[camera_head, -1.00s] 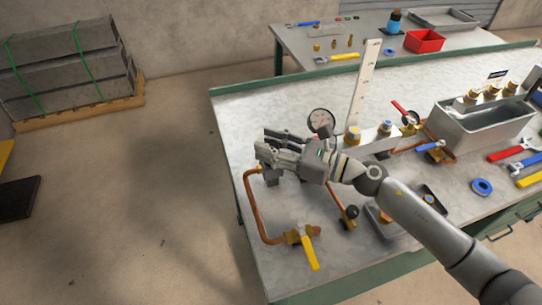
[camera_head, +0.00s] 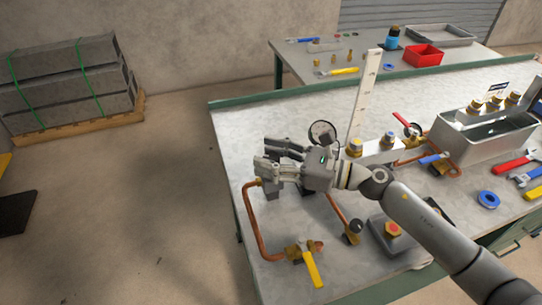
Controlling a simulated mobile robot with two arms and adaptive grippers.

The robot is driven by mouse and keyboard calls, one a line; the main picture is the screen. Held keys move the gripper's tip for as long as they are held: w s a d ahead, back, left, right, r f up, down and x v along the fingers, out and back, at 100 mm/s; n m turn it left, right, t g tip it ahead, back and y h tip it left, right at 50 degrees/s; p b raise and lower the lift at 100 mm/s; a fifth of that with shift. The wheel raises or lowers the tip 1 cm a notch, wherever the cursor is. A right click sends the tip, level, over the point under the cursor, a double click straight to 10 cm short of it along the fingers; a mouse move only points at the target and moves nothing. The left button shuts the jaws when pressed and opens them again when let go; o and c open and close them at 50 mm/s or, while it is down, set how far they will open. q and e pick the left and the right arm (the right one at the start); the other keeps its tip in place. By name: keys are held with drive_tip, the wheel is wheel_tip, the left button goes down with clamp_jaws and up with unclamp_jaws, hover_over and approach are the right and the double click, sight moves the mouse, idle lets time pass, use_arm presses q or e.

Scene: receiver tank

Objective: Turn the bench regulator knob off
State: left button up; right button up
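My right gripper (camera_head: 270,158) reaches in from the right over the front left of the workbench (camera_head: 240,135). Its fingers point left, above the top end of a bent copper pipe (camera_head: 251,225). The fingers look spread, but I cannot tell whether something sits between them. A round pressure gauge (camera_head: 322,132) stands just behind the gripper. The regulator knob is not clearly visible; the hand covers the fittings beneath it. A small black round knob (camera_head: 354,226) sits on a copper line, apart from the gripper. My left gripper is not in view.
A yellow-handled valve (camera_head: 312,267) is at the bench's front left. A red button (camera_head: 393,229) sits beside my forearm. A white upright plate (camera_head: 363,100), a metal trough (camera_head: 486,135) and wrenches (camera_head: 512,165) stand farther back or right.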

sight(271, 156)
drive_tip(key=shift+r, duration=0.1)
wheel_tip(271, 156, up, 10)
drive_tip(key=shift+f, duration=0.1)
idle(0.5)
